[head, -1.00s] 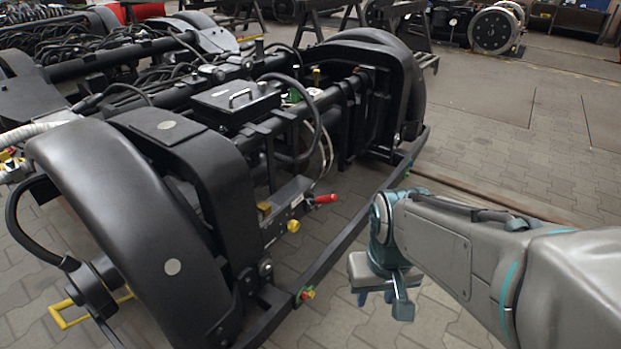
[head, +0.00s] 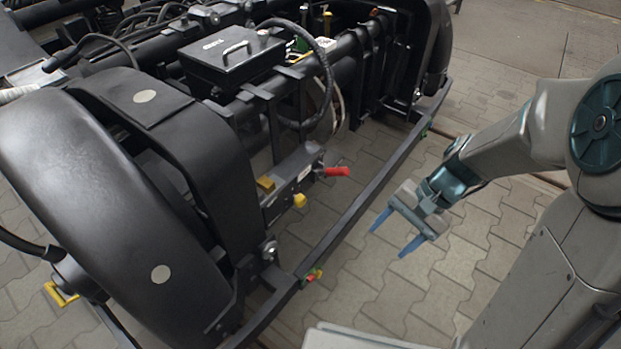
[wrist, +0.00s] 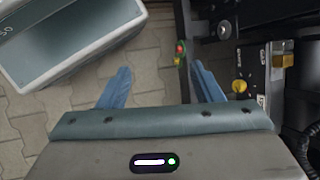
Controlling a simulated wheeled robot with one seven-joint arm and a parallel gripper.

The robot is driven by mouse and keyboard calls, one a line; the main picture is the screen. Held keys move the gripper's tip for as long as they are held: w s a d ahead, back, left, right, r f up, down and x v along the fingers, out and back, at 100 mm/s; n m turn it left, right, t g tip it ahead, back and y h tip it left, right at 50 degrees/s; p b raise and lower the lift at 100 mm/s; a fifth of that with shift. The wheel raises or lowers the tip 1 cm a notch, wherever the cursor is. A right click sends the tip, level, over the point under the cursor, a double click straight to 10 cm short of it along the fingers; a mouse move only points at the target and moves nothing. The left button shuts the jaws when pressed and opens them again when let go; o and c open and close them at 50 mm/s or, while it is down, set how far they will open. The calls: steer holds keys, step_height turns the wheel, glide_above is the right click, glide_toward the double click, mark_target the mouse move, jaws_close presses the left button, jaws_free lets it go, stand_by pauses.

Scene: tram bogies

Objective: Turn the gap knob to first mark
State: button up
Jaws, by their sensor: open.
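A round yellow knob (head: 300,200), which looks like the gap knob, sticks out of a grey bracket box on the side of the black bogie. The knob also shows in the wrist view (wrist: 239,86), right of my fingers.
A red-handled lever (head: 337,171) is just right of the knob, and a yellow block (head: 265,184) is to its left. A long black rail (head: 345,220) runs between my gripper and the knob. The paving (head: 485,240) is clear.

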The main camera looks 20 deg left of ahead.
steer(key=w+a+f+m+y+p, duration=0.1)
steer(key=w+a+f+m+y, duration=0.8)
steer(key=a+f, duration=0.1)
steer(key=m+t+y+p, duration=0.1)
steer(key=m+t+y, duration=0.2)
steer(key=m+t, duration=0.9)
glide_toward(303, 203)
steer(key=w+a+b, duration=0.1)
steer(key=a, duration=0.1)
steer(key=w+a+m+g+b, duration=0.1)
steer(key=a, duration=0.2)
steer(key=w+a+m+b, duration=0.1)
steer(key=w+a+b, duration=0.1)
steer(key=a, duration=0.1)
steer(key=shift+w+r+g, duration=0.15)
steer(key=shift+r+g, duration=0.05)
steer(key=shift+g, duration=0.2)
steer(key=shift+w+a+r, duration=0.1)
steer(key=shift+w+a, duration=0.15)
steer(key=shift+a, duration=0.3)
steer(key=c, duration=1)
